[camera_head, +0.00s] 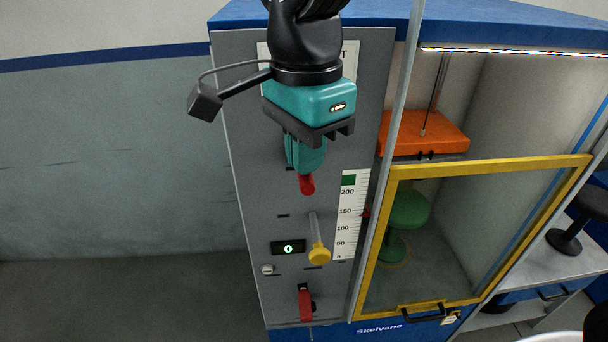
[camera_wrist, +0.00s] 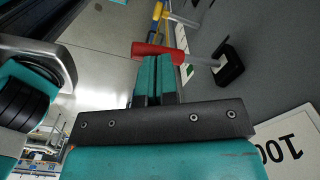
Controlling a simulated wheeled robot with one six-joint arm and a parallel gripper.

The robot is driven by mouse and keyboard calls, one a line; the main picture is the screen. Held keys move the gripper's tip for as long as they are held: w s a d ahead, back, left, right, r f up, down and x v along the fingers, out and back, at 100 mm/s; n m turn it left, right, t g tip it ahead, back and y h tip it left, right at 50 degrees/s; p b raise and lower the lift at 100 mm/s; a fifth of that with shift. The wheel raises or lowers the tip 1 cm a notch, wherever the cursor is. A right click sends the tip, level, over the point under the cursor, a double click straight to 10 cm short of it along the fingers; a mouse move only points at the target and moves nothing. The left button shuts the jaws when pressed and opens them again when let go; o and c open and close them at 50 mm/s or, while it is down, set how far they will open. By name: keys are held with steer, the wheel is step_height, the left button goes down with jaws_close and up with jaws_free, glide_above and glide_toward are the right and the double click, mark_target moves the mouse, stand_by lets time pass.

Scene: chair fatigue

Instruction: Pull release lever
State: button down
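A red lever handle (camera_head: 306,184) sticks out of the upper part of the grey machine panel. In the wrist view the red handle (camera_wrist: 160,51) lies across the fingertips, on a metal shaft from a black bracket (camera_wrist: 229,65). My teal gripper (camera_head: 306,155) is in front of the panel, just above this handle. In the wrist view the two fingers of my gripper (camera_wrist: 156,72) are together with only a thin line between them. The handle is at their tips, not visibly between them; contact cannot be told. A second red lever (camera_head: 305,304) sits at the panel's bottom.
A yellow knob on a rod (camera_head: 319,255) juts from the panel below the fingers. A display (camera_head: 288,248) reads 0. A white scale (camera_head: 351,215) runs beside it. The yellow-framed door (camera_head: 480,168) encloses a green stool (camera_head: 408,211) under an orange block (camera_head: 424,132).

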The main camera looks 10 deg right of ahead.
steer(key=shift+f+b, duration=1.05)
steer(key=shift+f, duration=0.65)
steer(key=r+p, duration=0.2)
steer(key=r, duration=0.1)
steer(key=s+r+p, duration=0.1)
steer(key=r+p, duration=0.2)
steer(key=s+r+p, duration=0.1)
steer(key=r+p, duration=0.2)
steer(key=shift+r, duration=0.15)
steer(key=s+d+f+n+y+b, duration=0.2)
steer(key=s+d+f+n+b, duration=0.2)
steer(key=f+n, duration=0.3)
steer(key=s+d+f+n+y+b, duration=0.2)
steer(key=s+d+f+n+b, duration=0.2)
steer(key=n, duration=0.8)
steer(key=shift+s+d+f+n+b, duration=0.15)
steer(key=shift+d+f+n+b, duration=0.15)
steer(key=shift+d+f+b, duration=0.95)
steer(key=shift+a+f, duration=0.3)
steer(key=shift+f, duration=0.15)
